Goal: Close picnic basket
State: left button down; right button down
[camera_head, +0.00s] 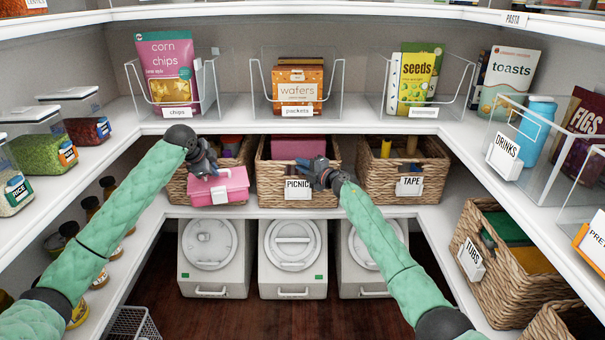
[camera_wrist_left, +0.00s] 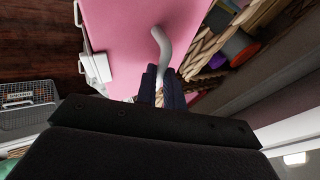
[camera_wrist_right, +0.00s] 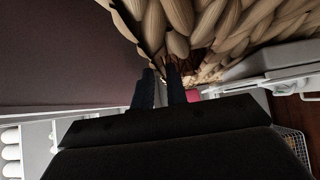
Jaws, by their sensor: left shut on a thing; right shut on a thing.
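The wicker picnic basket (camera_head: 270,190), labelled PICNIC, stands in the middle of the shelf below the clear bins. A dark pink thing (camera_head: 298,147) is inside it. My right gripper (camera_head: 318,178) is at its front right rim; in the right wrist view the fingers (camera_wrist_right: 163,75) are shut at the woven wall (camera_wrist_right: 180,40), and their exact grip is partly hidden. My left gripper (camera_head: 208,174) is at a pink box (camera_head: 225,188) in front of the left basket. In the left wrist view its fingers (camera_wrist_left: 162,75) are shut on the box's grey curved handle (camera_wrist_left: 163,45).
A left wicker basket (camera_head: 176,187) and a TAPE basket (camera_head: 375,190) flank the picnic basket. Clear bins line the shelf above, and lidded white containers (camera_head: 293,265) stand below. A TUBS basket (camera_head: 495,285) and jars (camera_head: 45,155) stand on the side shelves.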

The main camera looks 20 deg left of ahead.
pick_arm(q)
jog(key=shift+w+f+b, duration=0.1)
jog(key=shift+f+b, duration=0.35)
jog(key=shift+f, duration=0.15)
pick_arm(e)
jog(key=shift+w+a+f, duration=0.15)
jog(key=shift+w, duration=0.8)
jog(key=shift+w+r, duration=0.1)
jog(key=shift+r, duration=0.1)
jog(key=c, duration=1.6)
grip_release()
pick_arm(q)
jog(key=shift+w+f, duration=0.1)
pick_arm(e)
jog(key=shift+o, duration=1)
jog(key=shift+w+f, duration=0.1)
jog(key=shift+f, duration=0.05)
jog(key=shift+a, duration=0.1)
